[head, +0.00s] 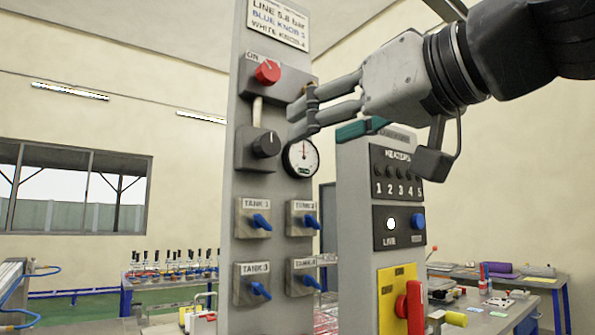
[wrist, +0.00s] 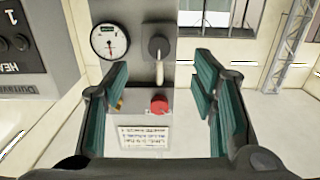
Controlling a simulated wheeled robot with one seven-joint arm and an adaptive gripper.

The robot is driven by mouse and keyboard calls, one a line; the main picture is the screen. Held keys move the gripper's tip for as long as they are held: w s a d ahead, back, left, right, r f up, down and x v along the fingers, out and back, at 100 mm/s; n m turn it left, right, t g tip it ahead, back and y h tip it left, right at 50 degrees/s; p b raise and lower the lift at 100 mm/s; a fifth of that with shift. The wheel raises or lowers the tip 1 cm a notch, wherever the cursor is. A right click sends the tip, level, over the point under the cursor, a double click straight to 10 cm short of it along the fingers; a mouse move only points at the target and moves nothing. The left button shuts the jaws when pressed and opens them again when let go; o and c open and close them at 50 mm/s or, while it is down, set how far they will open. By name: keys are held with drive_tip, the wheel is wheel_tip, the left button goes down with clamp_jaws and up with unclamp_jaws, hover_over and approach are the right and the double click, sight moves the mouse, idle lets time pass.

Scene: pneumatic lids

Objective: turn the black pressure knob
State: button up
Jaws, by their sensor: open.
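The black pressure knob (head: 266,144) sits on a grey box on the tall grey panel, below the red knob (head: 267,72), with a white mark on its face. In the wrist view, which looks inverted, the black knob (wrist: 158,47) is above the red knob (wrist: 159,106). My gripper (head: 306,110) is open and empty, in front of the panel, up and right of the black knob in the head view. In the wrist view its teal-padded fingers (wrist: 160,88) stand wide apart on either side of the red knob. The round pressure gauge (head: 301,158) is partly covered by my gripper in the head view.
Several blue tank knobs (head: 260,222) sit lower on the panel. A heater panel (head: 395,185) with a yellow plate and red handle (head: 411,307) stands to the right. A sign (head: 278,22) is at the panel's top. Benches stand behind.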

sight(271, 142)
drive_tip(key=x, duration=0.4)
drive_tip(key=r+x, duration=0.1)
drive_tip(key=x, duration=0.8)
drive_tip(key=shift+w+r+p, duration=0.2)
drive_tip(key=shift+r+p, duration=0.15)
drive_tip(key=c, duration=1.2)
